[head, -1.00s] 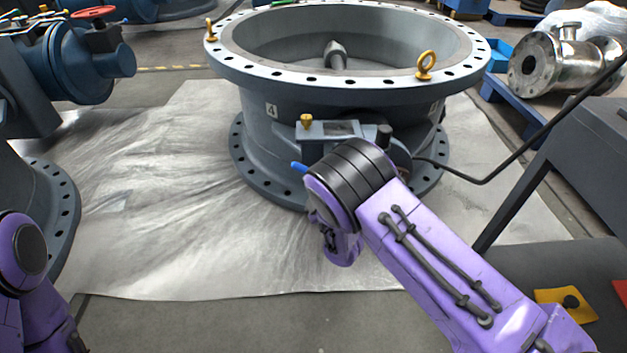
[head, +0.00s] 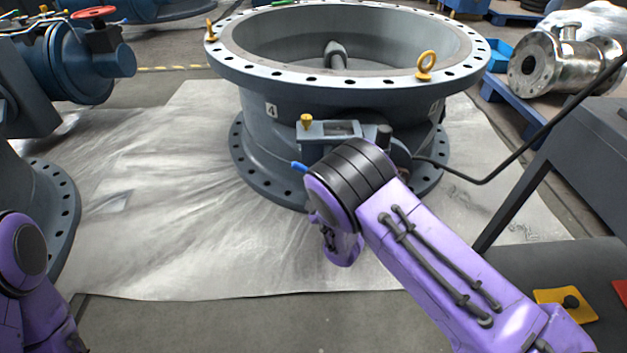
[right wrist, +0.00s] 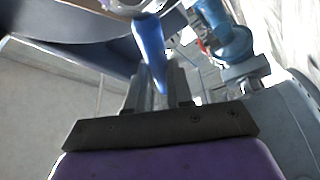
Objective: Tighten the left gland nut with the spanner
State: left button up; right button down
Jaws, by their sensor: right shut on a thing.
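My right gripper (right wrist: 160,80) is shut on the blue handle of the spanner (right wrist: 149,45) in the right wrist view. A pale rounded part shows at the handle's far end, cut off by the top edge. In the head view my right arm hides its gripper, and only a blue tip (head: 299,167) shows beside the wrist, in front of the valve. The large grey butterfly valve (head: 285,122) stands with its flange up. Its side bracket (head: 318,130) is just beyond my wrist. I cannot make out the left gland nut. My left gripper is out of view.
The valve stands on a crumpled silver sheet (head: 150,235). A grey flanged body (head: 50,215) is at the left, near my left arm. A dark bench (head: 550,270) is at the right. The front left sheet is clear.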

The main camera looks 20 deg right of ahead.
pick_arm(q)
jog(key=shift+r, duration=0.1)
pick_arm(e)
jog(key=shift+s, duration=0.1)
pick_arm(q)
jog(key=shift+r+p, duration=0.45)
jog(key=shift+p, duration=0.1)
pick_arm(e)
jog(key=s, duration=0.1)
jog(key=s+a, duration=0.1)
jog(key=s, duration=0.1)
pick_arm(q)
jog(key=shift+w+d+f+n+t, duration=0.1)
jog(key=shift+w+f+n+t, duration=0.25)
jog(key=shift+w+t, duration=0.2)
pick_arm(e)
jog(key=f+n+g, duration=0.1)
jog(key=f+n, duration=0.1)
jog(key=n, duration=0.1)
jog(key=f+n+g, duration=0.1)
jog(key=f+n, duration=0.1)
jog(key=a+f+n+g+y, duration=0.1)
jog(key=n, duration=0.2)
jog(key=shift+w+a+f+n, duration=0.1)
jog(key=shift+f+n, duration=0.2)
jog(key=shift+f, duration=0.1)
